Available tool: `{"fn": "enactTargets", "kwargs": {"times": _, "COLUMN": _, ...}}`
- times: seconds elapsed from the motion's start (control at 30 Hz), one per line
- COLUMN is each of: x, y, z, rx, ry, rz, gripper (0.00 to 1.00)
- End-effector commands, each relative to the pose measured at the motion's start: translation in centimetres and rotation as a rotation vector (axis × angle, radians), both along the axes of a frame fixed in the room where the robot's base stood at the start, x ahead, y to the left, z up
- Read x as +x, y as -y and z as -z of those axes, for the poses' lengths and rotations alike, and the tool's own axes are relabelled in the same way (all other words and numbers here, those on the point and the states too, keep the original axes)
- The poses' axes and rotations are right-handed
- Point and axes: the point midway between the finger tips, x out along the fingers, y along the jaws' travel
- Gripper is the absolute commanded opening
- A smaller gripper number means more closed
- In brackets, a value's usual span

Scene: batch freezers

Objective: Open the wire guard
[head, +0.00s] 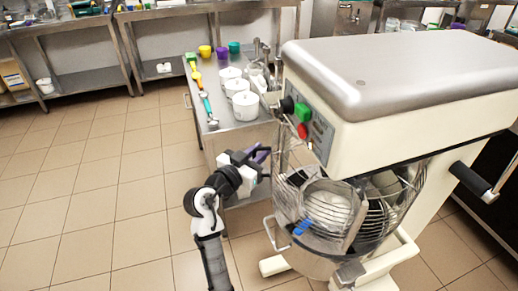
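A large cream mixer with a grey top (400,75) stands at the right. Its wire guard (398,208) is a cage of curved metal wires around the space above the mixing bowl (305,262). Wires show at the front left and at the right; a solid light panel sits between them. I cannot tell from this view whether any part of the guard is swung aside. My gripper (264,158) is just left of the guard, close to its left wires. I cannot see clearly whether it touches them. Its fingers are small and partly hidden, so their opening is unclear.
A steel table (206,104) behind my gripper holds white pots (245,106), coloured cups (221,53) and measuring spoons (205,104). Green and red buttons (303,130) are on the mixer's side. Tiled floor at the left is clear. Steel shelves (75,50) stand at the back.

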Motion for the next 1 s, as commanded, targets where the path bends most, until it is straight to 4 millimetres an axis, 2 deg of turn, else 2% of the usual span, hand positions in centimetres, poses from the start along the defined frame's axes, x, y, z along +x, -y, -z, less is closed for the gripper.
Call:
{"fn": "enactTargets", "kwargs": {"times": 0.23, "x": 0.06, "y": 0.06, "z": 0.02, "rx": 0.0, "ry": 0.0, "rz": 0.0, "gripper": 0.19}}
{"fn": "enactTargets", "kwargs": {"times": 0.4, "x": 0.06, "y": 0.06, "z": 0.01, "rx": 0.0, "ry": 0.0, "rz": 0.0, "gripper": 0.0}}
{"fn": "enactTargets", "kwargs": {"times": 1.0, "x": 0.27, "y": 0.38, "z": 0.03, "rx": -0.001, "ry": 0.0, "rz": -0.015, "gripper": 0.0}}
